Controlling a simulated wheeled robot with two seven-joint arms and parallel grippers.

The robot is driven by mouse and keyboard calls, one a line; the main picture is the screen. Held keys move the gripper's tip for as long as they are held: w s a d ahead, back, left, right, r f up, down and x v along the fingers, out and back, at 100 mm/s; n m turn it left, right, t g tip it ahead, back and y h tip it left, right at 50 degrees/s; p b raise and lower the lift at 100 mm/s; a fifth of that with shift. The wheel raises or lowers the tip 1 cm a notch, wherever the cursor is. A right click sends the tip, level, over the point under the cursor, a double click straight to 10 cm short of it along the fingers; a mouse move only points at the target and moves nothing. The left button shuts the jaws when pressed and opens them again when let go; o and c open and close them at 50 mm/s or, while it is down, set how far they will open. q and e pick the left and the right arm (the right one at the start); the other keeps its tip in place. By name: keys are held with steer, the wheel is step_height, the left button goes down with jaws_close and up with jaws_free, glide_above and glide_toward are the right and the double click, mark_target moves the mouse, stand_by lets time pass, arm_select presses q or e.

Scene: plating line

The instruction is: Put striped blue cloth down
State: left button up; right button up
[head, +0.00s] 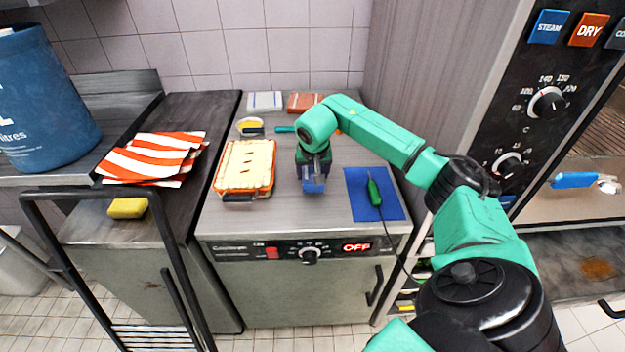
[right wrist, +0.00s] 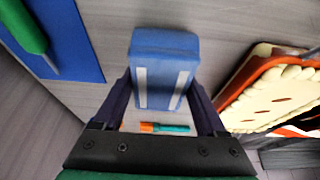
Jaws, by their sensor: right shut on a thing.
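The striped blue cloth (right wrist: 164,45) is a folded blue block with two pale stripes. It sits between the fingers of my right gripper (right wrist: 160,100), which is shut on it. In the head view the blue cloth (head: 313,186) shows below my right gripper (head: 314,172), over the middle of the grey counter (head: 285,218). It is between the pie dish and the blue mat. I cannot tell whether its underside touches the counter. My left gripper is not in view.
A pie in an orange dish (head: 245,168) is to the left. A blue mat (head: 398,205) with a green corded tool (head: 374,192) is to the right. Folded cloths, one white and blue (head: 265,101), one orange (head: 304,102), lie at the back. The front counter strip is clear.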

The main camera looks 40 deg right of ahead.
steer(key=f, duration=0.2)
steer(key=shift+s+f+p, duration=0.25)
steer(key=shift+f+p, duration=0.05)
steer(key=shift+f, duration=0.3)
steer(key=o, duration=0.9)
steer(key=shift+f, duration=0.1)
steer(key=o, duration=0.3)
steer(key=shift+o, duration=0.2)
steer(key=shift+r, duration=0.25)
steer(key=shift+r+b, duration=0.25)
steer(key=shift+b, duration=0.05)
steer(key=b+v, duration=0.2)
steer(key=v, duration=0.9)
steer(key=shift+s+a+r, duration=0.1)
steer(key=shift+a+r, duration=0.05)
steer(key=shift+a, duration=0.05)
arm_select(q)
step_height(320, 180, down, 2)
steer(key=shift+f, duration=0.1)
